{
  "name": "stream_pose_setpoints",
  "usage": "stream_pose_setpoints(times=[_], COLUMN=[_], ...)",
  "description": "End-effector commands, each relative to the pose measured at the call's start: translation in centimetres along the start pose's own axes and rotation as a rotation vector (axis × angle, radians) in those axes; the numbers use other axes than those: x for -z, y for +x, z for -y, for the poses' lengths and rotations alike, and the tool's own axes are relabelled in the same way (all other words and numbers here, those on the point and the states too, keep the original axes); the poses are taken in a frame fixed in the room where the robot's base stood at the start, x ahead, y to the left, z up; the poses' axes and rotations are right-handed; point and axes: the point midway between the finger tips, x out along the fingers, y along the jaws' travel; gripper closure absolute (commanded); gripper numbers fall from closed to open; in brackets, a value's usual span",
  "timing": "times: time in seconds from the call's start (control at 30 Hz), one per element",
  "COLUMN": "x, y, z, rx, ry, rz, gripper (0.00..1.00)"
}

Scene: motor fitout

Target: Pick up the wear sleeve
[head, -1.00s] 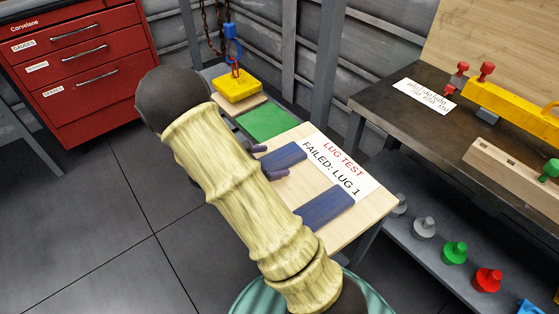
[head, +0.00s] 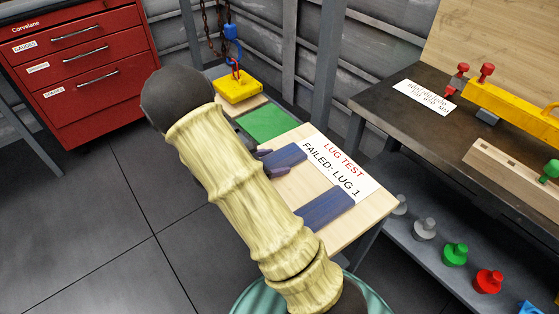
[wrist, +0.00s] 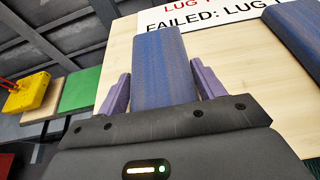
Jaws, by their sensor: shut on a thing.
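Two blue-purple, flat oblong pieces lie on the pale wood table (head: 340,233); I take them to be wear sleeves, but no label tells which is meant. The farther wear sleeve (head: 283,158) is partly hidden by my arm in the head view. In the wrist view this sleeve (wrist: 160,60) runs away from me between the two purple fingers of my gripper (wrist: 160,80). The fingers are shut on its two long sides. In the head view my gripper (head: 273,162) is mostly hidden behind my arm. The second sleeve (head: 326,209) lies nearer, apart from my gripper.
A white sign (head: 340,168) reading "LUG TEST FAILED: LUG 1" lies beside the sleeves. A green pad (head: 265,123) and a yellow block (head: 238,91) are at the far end. A dark workbench (head: 385,95) with a lower shelf of coloured knobs stands right.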

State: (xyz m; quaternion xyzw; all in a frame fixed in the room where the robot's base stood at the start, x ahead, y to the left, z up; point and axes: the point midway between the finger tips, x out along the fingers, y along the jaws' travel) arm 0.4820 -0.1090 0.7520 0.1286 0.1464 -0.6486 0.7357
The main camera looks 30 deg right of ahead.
Motion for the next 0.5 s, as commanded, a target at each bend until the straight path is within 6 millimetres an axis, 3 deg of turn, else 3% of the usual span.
stream_pose_setpoints(times=[0.27,0.5], x=[-0.6,-4.2], y=[-0.2,-1.7], z=[0.0,0.0], rx=[0.001,0.0], ry=[0.003,0.006], rz=[0.0,0.0], gripper=[0.56,0.56])
